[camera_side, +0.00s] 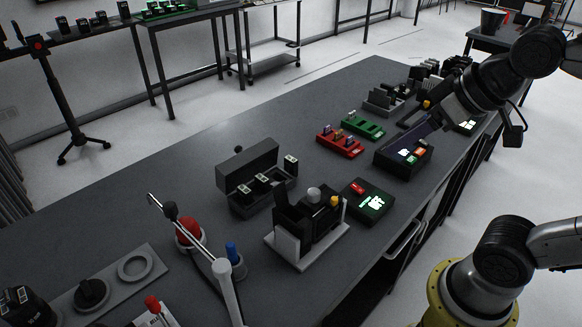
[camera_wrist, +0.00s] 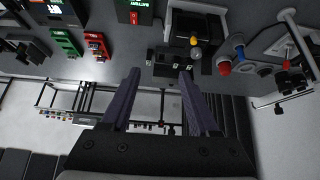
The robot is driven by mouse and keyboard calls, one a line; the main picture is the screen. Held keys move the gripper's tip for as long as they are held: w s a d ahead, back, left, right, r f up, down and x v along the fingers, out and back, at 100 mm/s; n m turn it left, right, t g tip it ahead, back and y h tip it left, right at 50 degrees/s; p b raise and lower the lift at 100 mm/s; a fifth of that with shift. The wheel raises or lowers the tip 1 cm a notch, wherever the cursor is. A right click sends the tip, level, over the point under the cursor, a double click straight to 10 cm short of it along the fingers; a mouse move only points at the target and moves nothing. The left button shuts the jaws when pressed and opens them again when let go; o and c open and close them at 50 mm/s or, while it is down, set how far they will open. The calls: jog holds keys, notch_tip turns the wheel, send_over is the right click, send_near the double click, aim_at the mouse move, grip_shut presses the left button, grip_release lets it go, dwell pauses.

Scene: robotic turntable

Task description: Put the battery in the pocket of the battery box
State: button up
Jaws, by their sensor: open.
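The dark battery box (camera_side: 236,205) stands mid-table in the side view with its lid raised. Several dark cells with pale tops sit in its row of pockets; I cannot tell clearly which pocket is empty. A dark battery with a pale top (camera_side: 291,161) stands at the right end of the box. In the wrist view the box (camera_wrist: 172,70) is small, beyond my fingertips, and the battery (camera_wrist: 150,56) shows at its left end. My gripper (camera_wrist: 160,72) is open and empty, its two purple fingers apart. In the side view my gripper (camera_side: 412,142) is up and right, well away from the box.
A black-and-white device (camera_side: 310,225) stands just in front of the box, with a green-screen unit (camera_side: 372,200) to its right. Red (camera_side: 340,143) and green (camera_side: 362,127) trays lie behind.

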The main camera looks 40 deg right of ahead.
jog(key=w+r, duration=0.2)
jog(key=w, duration=1.1)
jog(key=g, duration=0.3)
send_over(294, 161)
jog(key=s, duration=0.2)
notch_tip(294, 161, down, 19)
jog(key=x, duration=0.4)
jog(key=shift+d+f, duration=0.1)
jog(key=shift+f, duration=0.15)
jog(key=shift+w+f+t, duration=0.3)
jog(key=shift+f, duration=0.3)
jog(key=shift+c, duration=0.2)
grip_shut()
